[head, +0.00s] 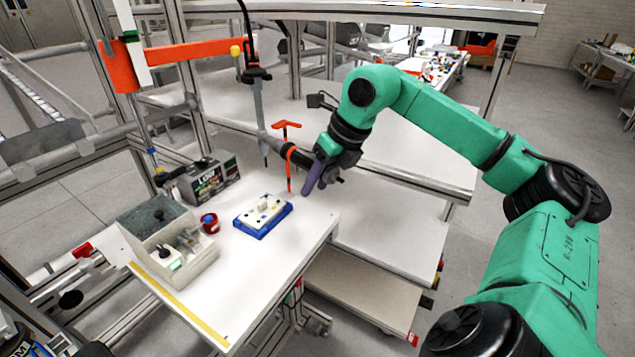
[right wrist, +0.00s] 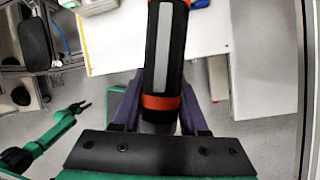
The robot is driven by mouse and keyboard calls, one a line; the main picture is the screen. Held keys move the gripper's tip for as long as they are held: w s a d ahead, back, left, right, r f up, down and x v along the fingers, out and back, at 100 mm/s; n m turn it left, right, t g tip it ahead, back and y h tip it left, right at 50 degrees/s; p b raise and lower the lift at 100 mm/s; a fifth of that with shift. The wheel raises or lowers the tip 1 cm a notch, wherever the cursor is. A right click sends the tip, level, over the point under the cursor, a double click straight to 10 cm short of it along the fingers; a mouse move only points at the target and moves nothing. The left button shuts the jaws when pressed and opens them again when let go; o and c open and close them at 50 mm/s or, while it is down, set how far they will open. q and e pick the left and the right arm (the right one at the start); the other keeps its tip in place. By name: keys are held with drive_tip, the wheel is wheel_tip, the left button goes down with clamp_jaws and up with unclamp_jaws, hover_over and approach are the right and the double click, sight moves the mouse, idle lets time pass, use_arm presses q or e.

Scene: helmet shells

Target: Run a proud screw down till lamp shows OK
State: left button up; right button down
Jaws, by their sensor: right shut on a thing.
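My right gripper (head: 316,176) has purple fingers and is shut on a black driver-like tool (head: 297,155) with orange bands. The tool fills the middle of the right wrist view (right wrist: 166,60), its body between the fingers. In the head view it is above the white bench, right of and above a blue block (head: 249,232) with a white top plate (head: 263,209). Small dark spots and a pale raised piece show on the plate; a proud screw is too small to tell. A small dark gripper (right wrist: 78,106), apparently my left, ends a green arm in the right wrist view.
A red T-shaped rod (head: 287,125) stands near the tool. The front bench (head: 240,290) is clear.

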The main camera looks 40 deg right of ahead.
drive_tip(key=n, duration=0.1)
drive_tip(key=n+y+p, duration=0.1)
drive_tip(key=shift+r+n+g, duration=0.25)
drive_tip(key=shift+n+g, duration=0.05)
drive_tip(key=shift+f+n+p, duration=0.1)
drive_tip(key=shift+n+p, duration=0.4)
drive_tip(key=shift+p, duration=0.05)
drive_tip(key=shift+f, duration=0.15)
drive_tip(key=w+d+p, duration=0.5)
drive_tip(key=d+p, duration=0.5)
drive_tip(key=p, duration=0.3)
wheel_tip(320, 180, down, 10)
drive_tip(key=b, duration=0.7)
drive_tip(key=shift+s+d+r, duration=0.2)
drive_tip(key=shift+s+d, duration=0.05)
drive_tip(key=shift+f+b, duration=0.15)
drive_tip(key=shift+b, duration=0.15)
